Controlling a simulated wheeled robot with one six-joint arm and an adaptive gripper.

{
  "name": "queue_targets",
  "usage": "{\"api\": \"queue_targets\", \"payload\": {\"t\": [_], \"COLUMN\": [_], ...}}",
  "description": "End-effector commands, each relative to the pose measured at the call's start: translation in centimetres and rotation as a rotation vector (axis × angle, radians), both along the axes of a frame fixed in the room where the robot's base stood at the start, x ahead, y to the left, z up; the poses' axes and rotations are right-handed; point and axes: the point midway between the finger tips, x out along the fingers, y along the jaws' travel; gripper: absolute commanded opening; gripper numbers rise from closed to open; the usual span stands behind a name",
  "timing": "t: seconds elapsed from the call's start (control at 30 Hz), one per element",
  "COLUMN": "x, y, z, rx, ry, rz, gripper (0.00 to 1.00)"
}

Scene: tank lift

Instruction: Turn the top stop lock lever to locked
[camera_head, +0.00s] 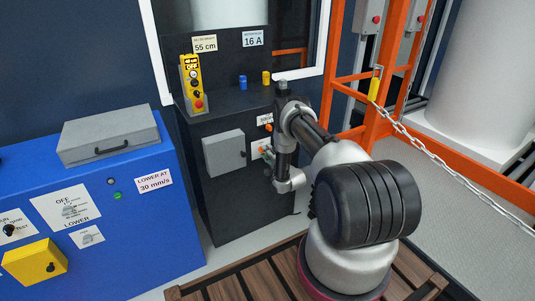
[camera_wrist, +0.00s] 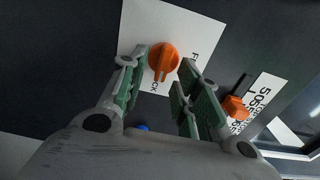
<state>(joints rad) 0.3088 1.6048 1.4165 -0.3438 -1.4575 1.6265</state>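An orange lever knob (camera_wrist: 163,55) sits on a white plate (camera_wrist: 190,25) on the dark cabinet in the wrist view. The plate's lettering is partly hidden; "CK" can be read near the knob. My gripper (camera_wrist: 162,68) is open, with one green-padded finger on each side of the knob. I cannot tell whether the pads touch it. In the head view my arm largely hides this spot on the cabinet front, and the fingers are hard to make out there.
A second orange lever (camera_wrist: 235,107) is close to my right finger, beside a numbered label (camera_wrist: 262,97). A grey box (camera_head: 224,153) juts from the cabinet left of my arm. A yellow pendant (camera_head: 192,84) stands above. A chain (camera_head: 450,157) hangs at right.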

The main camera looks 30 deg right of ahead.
Motion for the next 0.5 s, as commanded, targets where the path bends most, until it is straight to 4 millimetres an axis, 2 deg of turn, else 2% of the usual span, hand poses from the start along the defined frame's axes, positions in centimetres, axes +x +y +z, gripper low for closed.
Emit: {"api": "queue_targets", "payload": {"t": [0.17,0.27,0.37,0.5], "x": [-0.1,-0.8,-2.4,-5.6], "y": [0.0,0.0,-0.1,-0.3], "z": [0.0,-0.1,-0.1,-0.1], "rx": [0.0,0.0,0.002,0.002], "ry": [0.0,0.003,0.003,0.003], "rz": [0.001,0.0,-0.001,-0.001], "gripper": [0.32,0.32,0.32,0.32]}}
